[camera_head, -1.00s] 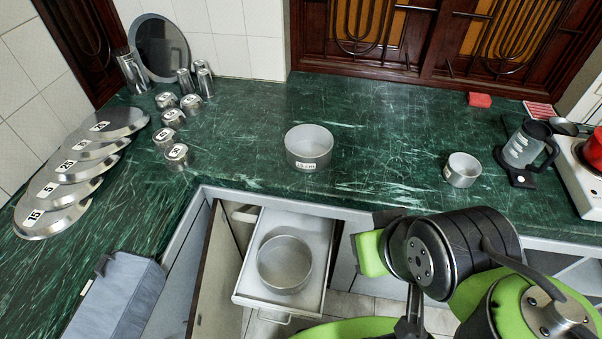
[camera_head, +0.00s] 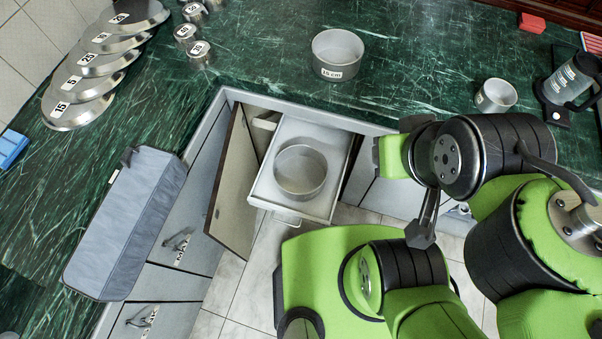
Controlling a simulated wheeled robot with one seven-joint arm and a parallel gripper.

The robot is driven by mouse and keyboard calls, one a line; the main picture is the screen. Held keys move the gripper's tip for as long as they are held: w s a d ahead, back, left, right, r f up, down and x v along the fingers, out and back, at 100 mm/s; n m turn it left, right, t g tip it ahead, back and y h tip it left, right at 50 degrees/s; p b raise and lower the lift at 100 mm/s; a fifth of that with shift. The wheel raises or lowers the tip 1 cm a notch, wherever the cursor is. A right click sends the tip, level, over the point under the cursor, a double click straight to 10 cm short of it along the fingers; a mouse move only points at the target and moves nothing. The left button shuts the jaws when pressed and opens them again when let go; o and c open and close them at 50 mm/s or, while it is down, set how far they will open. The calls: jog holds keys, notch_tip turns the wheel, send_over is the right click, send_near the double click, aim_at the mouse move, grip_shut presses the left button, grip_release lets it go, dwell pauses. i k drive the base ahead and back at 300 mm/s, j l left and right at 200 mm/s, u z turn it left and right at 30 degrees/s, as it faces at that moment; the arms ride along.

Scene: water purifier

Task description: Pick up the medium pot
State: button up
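Three silver pots are in view. A middle-sized pot (camera_head: 338,56) with a "cm" label stands upright on the green counter at the top centre. A smaller pot (camera_head: 495,97) stands on the counter to its right. A wider-looking pot (camera_head: 300,172) sits in the open white drawer below the counter. My green and black arm fills the lower right. A dark tapered part that seems to be my gripper (camera_head: 421,236) hangs in front of the cabinets, right of the drawer and apart from all pots. Its fingers cannot be made out clearly.
The open drawer (camera_head: 262,193) and an open cabinet door (camera_head: 232,190) stick out over the floor. Round lids (camera_head: 75,108) and small labelled weights (camera_head: 200,55) lie at the upper left. A blender-like jug (camera_head: 572,80) stands at the right. The counter around the middle-sized pot is clear.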

aim_at(337, 55)
jog(key=i+l+u, duration=0.15)
jog(key=u, duration=0.25)
jog(key=i+l+u, duration=0.1)
jog(key=l+u, duration=0.2)
jog(key=u, duration=0.15)
jog(key=l+u, duration=0.4)
jog(key=i+j, duration=0.05)
jog(key=j, duration=0.05)
